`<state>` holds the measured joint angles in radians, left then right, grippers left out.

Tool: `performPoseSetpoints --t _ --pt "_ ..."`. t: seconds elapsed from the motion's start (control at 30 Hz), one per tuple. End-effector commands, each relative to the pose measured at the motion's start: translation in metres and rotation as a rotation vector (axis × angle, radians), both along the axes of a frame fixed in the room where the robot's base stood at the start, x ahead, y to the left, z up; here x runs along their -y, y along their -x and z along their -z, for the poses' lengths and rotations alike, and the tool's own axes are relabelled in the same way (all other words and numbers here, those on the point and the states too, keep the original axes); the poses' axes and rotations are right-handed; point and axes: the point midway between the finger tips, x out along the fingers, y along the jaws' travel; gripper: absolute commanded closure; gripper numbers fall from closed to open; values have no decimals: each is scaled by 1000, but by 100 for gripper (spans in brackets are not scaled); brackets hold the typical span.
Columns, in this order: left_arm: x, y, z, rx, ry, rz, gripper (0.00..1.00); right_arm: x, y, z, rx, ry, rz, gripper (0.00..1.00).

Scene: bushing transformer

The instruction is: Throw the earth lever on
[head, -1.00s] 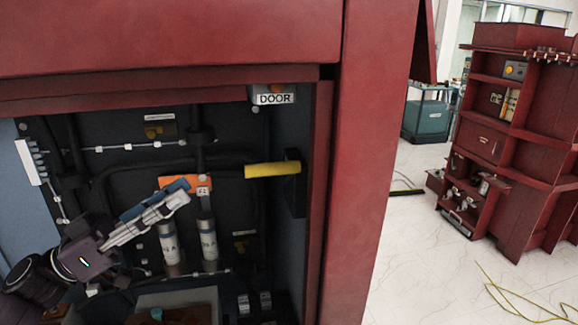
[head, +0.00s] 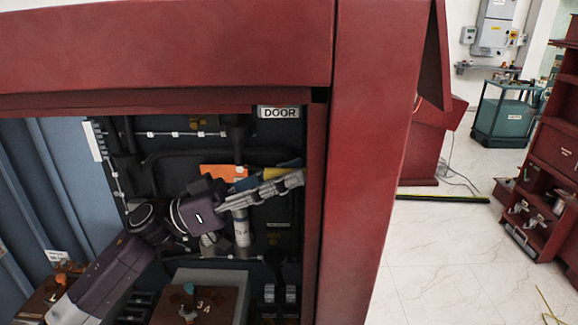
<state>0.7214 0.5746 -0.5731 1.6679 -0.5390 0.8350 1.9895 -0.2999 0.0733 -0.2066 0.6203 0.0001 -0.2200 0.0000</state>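The lever with a yellow handle (head: 292,163) is inside the dark cabinet, near its right inner wall. It lies roughly level, and much of it is hidden behind my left gripper. My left gripper (head: 296,176) reaches in from the lower left, its grey and blue fingers pointing right and overlapping the handle in the head view. Whether the fingers touch or enclose the handle cannot be told, nor how far apart they are. My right gripper is not in view.
The red cabinet frame (head: 372,165) borders the opening on the right and above. A DOOR label (head: 279,113) is above the lever. An orange plate (head: 219,171) and a white tube (head: 242,230) are behind my gripper.

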Motion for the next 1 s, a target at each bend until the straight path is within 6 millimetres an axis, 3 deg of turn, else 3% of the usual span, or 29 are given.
performPoseSetpoints --t 0.13,0.3,0.6,1.0 --pt "3 -1 -1 0 0 -1 67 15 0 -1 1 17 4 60" --pt "3 -1 -1 0 0 -1 68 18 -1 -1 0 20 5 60" --pt "3 -1 -1 0 0 -2 100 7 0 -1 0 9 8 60" --pt "3 -1 1 6 0 -1 100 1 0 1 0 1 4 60"
